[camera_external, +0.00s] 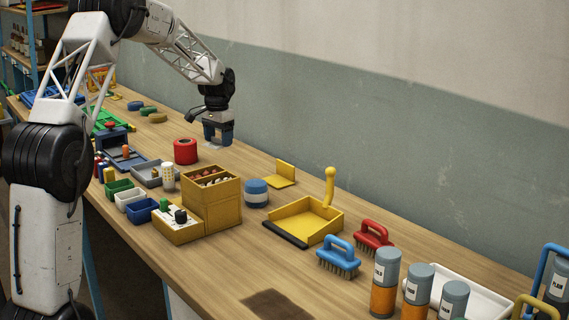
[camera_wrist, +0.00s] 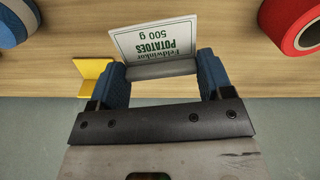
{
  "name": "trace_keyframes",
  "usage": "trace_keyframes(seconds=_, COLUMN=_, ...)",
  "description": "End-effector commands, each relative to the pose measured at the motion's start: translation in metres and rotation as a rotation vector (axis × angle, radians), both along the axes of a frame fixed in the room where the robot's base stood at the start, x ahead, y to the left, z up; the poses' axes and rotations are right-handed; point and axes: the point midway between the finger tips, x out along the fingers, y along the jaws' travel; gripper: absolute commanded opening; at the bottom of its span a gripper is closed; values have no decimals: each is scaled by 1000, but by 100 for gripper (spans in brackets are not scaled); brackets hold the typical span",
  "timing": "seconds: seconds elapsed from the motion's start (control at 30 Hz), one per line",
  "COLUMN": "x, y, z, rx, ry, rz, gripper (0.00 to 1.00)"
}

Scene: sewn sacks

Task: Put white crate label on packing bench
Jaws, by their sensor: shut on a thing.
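The white crate label (camera_wrist: 150,42) is printed with dark green text, "POTATOES 500 g", and has a grey bar along one edge. My gripper (camera_wrist: 161,70) is shut on that grey bar, between its two blue fingers. In the external view my gripper (camera_external: 217,133) is low over the far side of the wooden packing bench (camera_external: 205,262), behind the red roll. A small pale part of the label (camera_external: 211,146) shows under the fingers there. I cannot tell whether the label touches the bench.
A red roll (camera_external: 185,151) stands close to my gripper, and a yellow angled stand (camera_external: 285,175) is to its right. A blue and white round tub (camera_external: 256,193), a yellow box (camera_external: 212,200) and a yellow dustpan (camera_external: 303,220) are nearer. The wall runs behind the bench.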

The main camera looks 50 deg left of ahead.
Motion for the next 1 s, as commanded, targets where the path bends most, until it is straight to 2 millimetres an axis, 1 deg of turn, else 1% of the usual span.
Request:
trace_keyframes(seconds=0.03, x=0, y=0, z=9, rx=1, ry=-2, rz=0, gripper=52)
trace_keyframes(seconds=0.17, x=0, y=0, z=34, rx=2, ry=-3, rz=0, gripper=52)
trace_keyframes(seconds=0.2, x=0, y=0, z=44, rx=3, ry=-3, rz=0, gripper=52)
trace_keyframes(seconds=0.27, x=0, y=0, z=55, rx=2, ry=-3, rz=0, gripper=52)
trace_keyframes(seconds=0.47, x=0, y=0, z=99, rx=2, ry=-3, rz=0, gripper=52)
trace_keyframes(seconds=0.53, x=7, y=-13, z=96, rx=-1, ry=1, rz=-26, gripper=52)
trace_keyframes(seconds=0.77, x=29, y=-55, z=97, rx=0, ry=0, rz=-115, gripper=52)
trace_keyframes(seconds=0.87, x=41, y=-78, z=97, rx=0, ry=0, rz=-165, gripper=52)
trace_keyframes(seconds=1.0, x=58, y=-117, z=96, rx=0, ry=0, rz=-246, gripper=52)
